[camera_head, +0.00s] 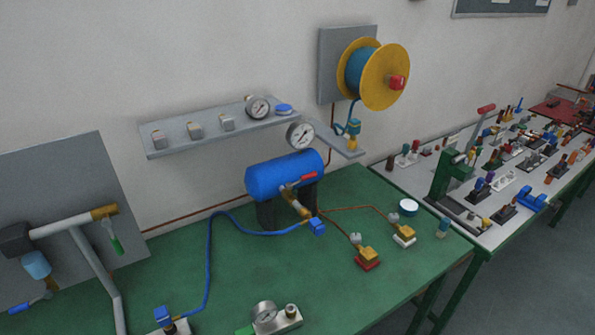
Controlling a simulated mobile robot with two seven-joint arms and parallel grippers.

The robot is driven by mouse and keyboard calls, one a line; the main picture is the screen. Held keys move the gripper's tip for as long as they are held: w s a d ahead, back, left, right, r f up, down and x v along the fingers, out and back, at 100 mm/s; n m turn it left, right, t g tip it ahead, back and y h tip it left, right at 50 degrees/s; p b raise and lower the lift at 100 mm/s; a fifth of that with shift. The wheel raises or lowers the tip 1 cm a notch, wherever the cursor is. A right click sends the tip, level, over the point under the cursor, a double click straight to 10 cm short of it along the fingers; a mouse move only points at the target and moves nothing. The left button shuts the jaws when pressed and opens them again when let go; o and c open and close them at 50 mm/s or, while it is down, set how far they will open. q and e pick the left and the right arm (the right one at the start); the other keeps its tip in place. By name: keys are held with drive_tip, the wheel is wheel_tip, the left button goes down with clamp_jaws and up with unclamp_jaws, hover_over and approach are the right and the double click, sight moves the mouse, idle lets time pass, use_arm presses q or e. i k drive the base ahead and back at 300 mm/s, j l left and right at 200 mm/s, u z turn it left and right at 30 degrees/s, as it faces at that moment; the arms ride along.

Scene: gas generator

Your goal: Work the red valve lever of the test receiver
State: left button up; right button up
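The test receiver is a blue horizontal tank (272,174) on dark supports on the green bench, in the middle of the head view. The red valve lever (304,177) sits at the tank's front right, above a brass valve fitting (294,203). The lever lies nearly level, pointing right and slightly up. A blue connector (318,226) is at the lower end of the fitting. A pressure gauge (300,133) stands above the tank's right end. Neither of my grippers is in view.
A blue hose (209,260) runs across the green bench (255,275) to the connector. Brass fittings (368,255) stand at the right and a gauge block (265,313) at the front. A wall shelf (210,130) hangs behind. A panel with pipework (75,227) is at left.

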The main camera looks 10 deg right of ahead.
sight(289, 185)
drive_tip(key=l+u, duration=0.1)
drive_tip(key=u, duration=0.65)
drive_tip(key=l+u, duration=0.4)
drive_tip(key=k+l+u, duration=0.1)
drive_tip(key=l+u, duration=0.3)
drive_tip(key=l, duration=0.2)
